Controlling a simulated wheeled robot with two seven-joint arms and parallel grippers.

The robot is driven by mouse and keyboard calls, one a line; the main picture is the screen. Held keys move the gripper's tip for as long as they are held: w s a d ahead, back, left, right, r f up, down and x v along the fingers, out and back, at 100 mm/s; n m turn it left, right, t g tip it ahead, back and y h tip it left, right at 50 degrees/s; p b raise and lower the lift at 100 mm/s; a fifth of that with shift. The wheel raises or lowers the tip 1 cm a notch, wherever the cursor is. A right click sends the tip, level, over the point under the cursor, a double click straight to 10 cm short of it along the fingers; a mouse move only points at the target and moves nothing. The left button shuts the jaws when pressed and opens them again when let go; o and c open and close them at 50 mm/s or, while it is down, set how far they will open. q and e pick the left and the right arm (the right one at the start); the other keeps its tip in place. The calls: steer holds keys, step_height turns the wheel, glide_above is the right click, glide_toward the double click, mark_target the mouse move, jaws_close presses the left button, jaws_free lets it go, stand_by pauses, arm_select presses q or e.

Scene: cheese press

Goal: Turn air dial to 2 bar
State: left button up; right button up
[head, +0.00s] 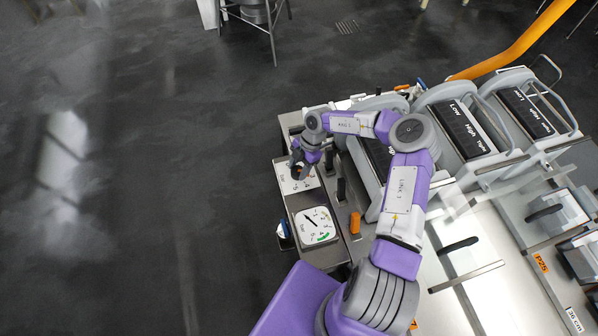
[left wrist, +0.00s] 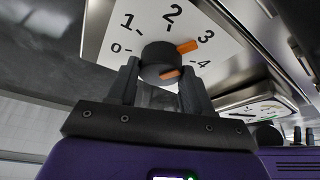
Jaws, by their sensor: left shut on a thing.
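The air dial is a black round knob (left wrist: 160,60) with an orange pointer, on a white plate (left wrist: 225,45) marked 0 to 4. In the left wrist view the pointer is turned toward the 3, clockwise past the 2. My left gripper (left wrist: 160,82) is shut on the knob, one finger on each side of it. In the head view my left gripper (head: 299,163) is over the dial plate (head: 298,184) and hides the knob. My right gripper is not in view.
A white pressure gauge (head: 314,225) with a dark needle and green band is beside the dial plate. An orange-topped part (head: 355,222) stands by the panel's edge. Grey presses (head: 462,130) marked Low and High stand to the right. Open floor lies left.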

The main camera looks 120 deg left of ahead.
arm_select(q)
steer(key=n+t+b, duration=0.1)
steer(key=n, duration=0.1)
steer(key=n+b, duration=0.2)
steer(key=shift+s+f+n+t, duration=0.1)
steer(key=shift+s+n+t, duration=0.05)
steer(key=shift+n+t, duration=0.2)
steer(key=shift+s+n+t+b, duration=0.1)
steer(key=shift+n+t+b, duration=0.65)
steer(key=shift+n, duration=1.2)
steer(key=o, duration=1)
steer(key=shift+o, duration=0.2)
steer(key=shift+r, duration=0.25)
steer(key=p+v, duration=0.1)
steer(key=v, duration=0.6)
steer(key=shift+r+p, duration=0.2)
steer(key=shift+p, duration=0.15)
